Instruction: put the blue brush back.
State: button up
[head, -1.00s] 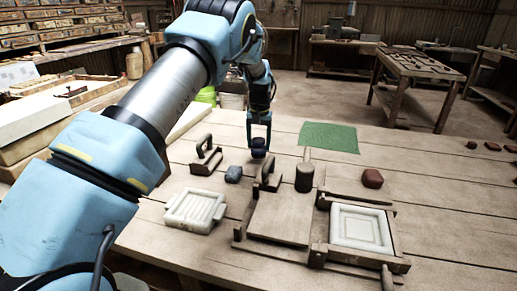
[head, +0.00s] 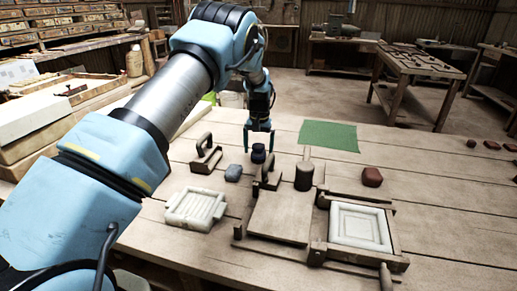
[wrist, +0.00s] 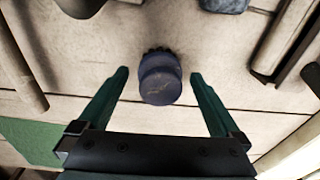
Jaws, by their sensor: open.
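The blue brush (head: 258,154) is a small, dark blue, round piece on the wooden table, behind the press. In the wrist view the brush (wrist: 160,82) shows its rounded top, with a fringe of dark bristles at its far edge. My gripper (head: 259,146) is open, with one finger on each side of the brush. In the wrist view my gripper (wrist: 158,73) has a clear gap between each finger and the brush. The brush appears upright on the table, its underside hidden.
A blue-grey lump (head: 233,173) and a handled wooden tool (head: 206,156) are to the left. A dark mallet (head: 304,177), a red lump (head: 372,177) and a green cloth (head: 328,136) are to the right. The press (head: 280,215) and a pale slotted tray (head: 196,209) stand nearer.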

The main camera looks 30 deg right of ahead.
aim_at(259, 147)
jog(key=shift+r, duration=0.1)
notch_tip(259, 147, up, 12)
jog(key=b, duration=0.2)
jog(key=w+a+r+n, duration=0.1)
jog(key=a+r+n, duration=0.1)
jog(key=a, duration=1.3)
jog(key=s+a+r+n, duration=0.1)
jog(key=s+a+n, duration=0.15)
jog(key=a, duration=0.95)
jog(key=s+a+f+n, duration=0.2)
jog(key=s+a, duration=1.5)
jog(key=s, duration=0.1)
jog(key=shift+a+t, duration=0.35)
jog(key=shift+t, duration=0.05)
jog(key=shift+r, duration=0.1)
notch_tip(259, 147, up, 2)
jog(key=p, duration=0.2)
jog(key=shift+w+r+p, duration=0.1)
jog(key=shift+r+p, duration=0.1)
jog(key=shift+p, duration=0.15)
